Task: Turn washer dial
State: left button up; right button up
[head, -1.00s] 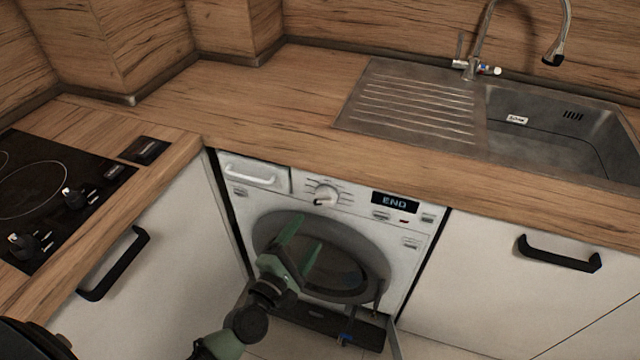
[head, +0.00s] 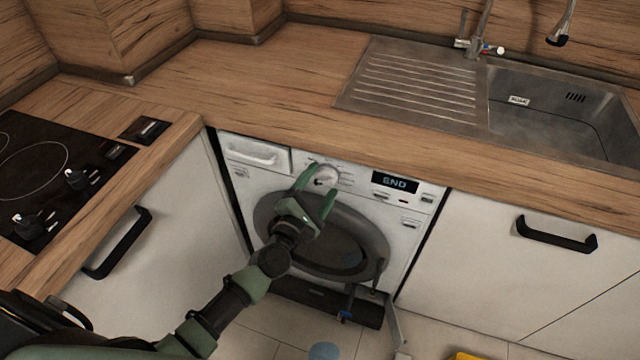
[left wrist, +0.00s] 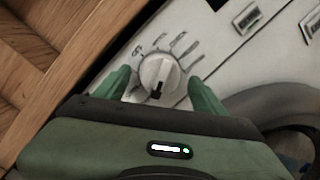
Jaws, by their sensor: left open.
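The washer (head: 405,232) is a white front-loader under the counter, with a dark round door and a display reading END. Its round dial (head: 325,177) is on the control panel, partly hidden by my left gripper (head: 316,188). In the left wrist view the dial (left wrist: 159,74) is white with a dark pointer mark and lies between the two green fingers of the left gripper (left wrist: 160,88). The fingers are open, one on each side of the dial with gaps showing. Whether the tips reach the panel is unclear. My right gripper is not in view.
A wooden counter (head: 270,85) runs above the washer, its edge close over the panel. A detergent drawer (head: 256,153) is left of the dial. Cabinets with black handles flank the washer. A black hob (head: 60,170) is at left, a sink (head: 550,125) at right.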

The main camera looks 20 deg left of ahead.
pick_arm(q)
jog(key=c, duration=1.4)
jog(key=shift+o, duration=0.2)
